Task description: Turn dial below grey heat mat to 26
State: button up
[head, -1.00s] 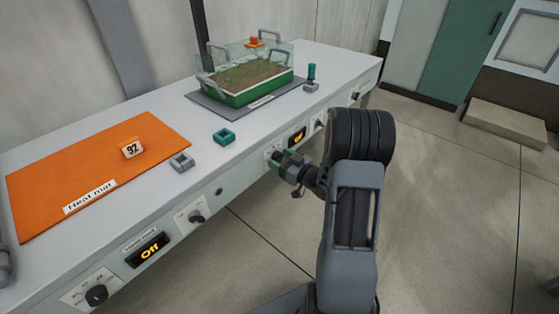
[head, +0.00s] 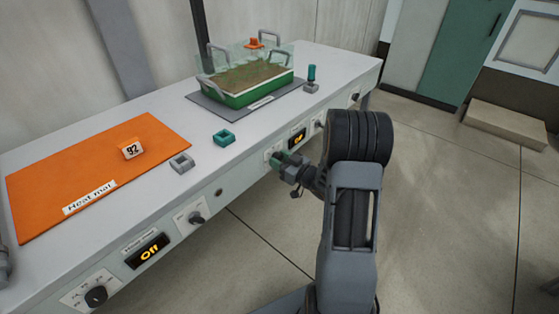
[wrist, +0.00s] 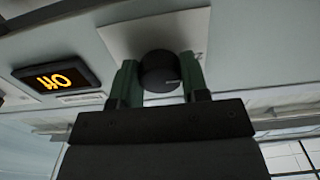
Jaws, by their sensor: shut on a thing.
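The grey heat mat (head: 198,99) lies at the far part of the bench under a green tray with a clear lid. My gripper (head: 279,161) is at the bench's front panel below this mat. In the wrist view, its green fingers stand on both sides of a round black dial (wrist: 158,70) and are shut on it. A pale mark shows at the dial's right edge in that view. A display (head: 297,137) beside the dial is lit; in the wrist view the display (wrist: 57,78) reads Off, upside down. The dial's scale is not readable.
An orange heat mat (head: 85,165) with a tag marked 92 lies at the near left. Teal (head: 224,137) and grey (head: 182,162) square pieces lie between the mats.

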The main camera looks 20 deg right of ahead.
jog(key=m+p, duration=0.3)
jog(key=m, duration=0.1)
jog(key=shift+r+p, duration=0.15)
jog(key=shift+p, duration=0.2)
jog(key=m+p, duration=0.3)
jog(key=m, duration=0.2)
jog(key=shift+a, duration=0.1)
jog(key=m+p, duration=0.3)
jog(key=m, duration=0.1)
jog(key=shift+s+m, duration=0.1)
jog(key=shift+m, duration=0.2)
jog(key=shift+m+p, duration=1.05)
jog(key=shift+m, duration=0.95)
jog(key=o, duration=0.9)
